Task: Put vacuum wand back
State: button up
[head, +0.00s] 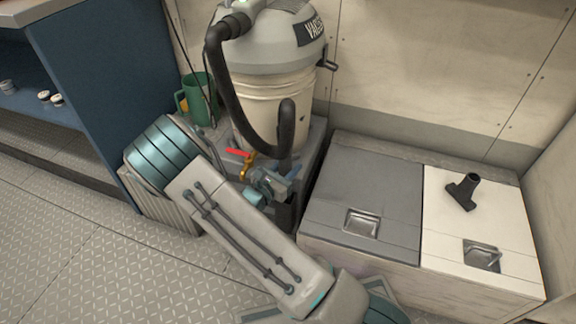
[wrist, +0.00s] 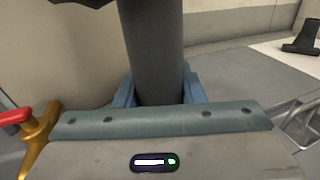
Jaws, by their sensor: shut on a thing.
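The vacuum wand (head: 286,130) is a dark grey tube standing roughly upright in front of the vacuum (head: 275,95), a grey-topped canister with a cream body. In the wrist view, the wand (wrist: 155,45) stands between the blue fingers (wrist: 158,92). The wand's lower part runs down beside the platform edge, partly hidden by my gripper. I cannot tell whether its lower end rests in anything.
A brass valve with a red handle (head: 236,152) is close to my gripper's left. A grey lid (head: 360,185) and a white lid (head: 485,220) lie to the right, with a black nozzle (head: 463,190) on the white one. A green jug (head: 197,98) stands behind my arm.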

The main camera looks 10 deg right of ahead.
dwell(0.8)
jog(key=o, duration=1.1)
jog(key=shift+c, duration=0.2)
jog(key=p+v, duration=0.5)
jog(key=v, duration=0.9)
jog(key=s+d+r+m+g+y+p, duration=0.1)
jog(key=s+d+r+m+g+p, duration=0.35)
jog(key=r, duration=0.55)
jog(key=s+d+r+m+g+y+p, duration=0.1)
jog(key=d+r+m+g+y+p, duration=0.2)
jog(key=r+m+p, duration=0.55)
jog(key=s+d+r+m+g+p, duration=0.25)
jog(key=r+g+p, duration=0.25)
jog(key=r, duration=0.6)
jog(key=s+r+m+t+y+p, duration=0.1)
jog(key=s+r+m+y+p, duration=0.1)
jog(key=r+p, duration=0.4)
jog(key=s+r+m+t+y+p, duration=0.1)
jog(key=s+r+m+y+p, duration=0.2)
jog(key=r, duration=1)
jog(key=s+r+m+t+y+p, duration=0.2)
jog(key=r+m+y+p, duration=0.3)
jog(key=r+p, duration=0.4)
jog(key=shift+s+r, duration=0.7)
jog(key=shift+r, duration=0.15)
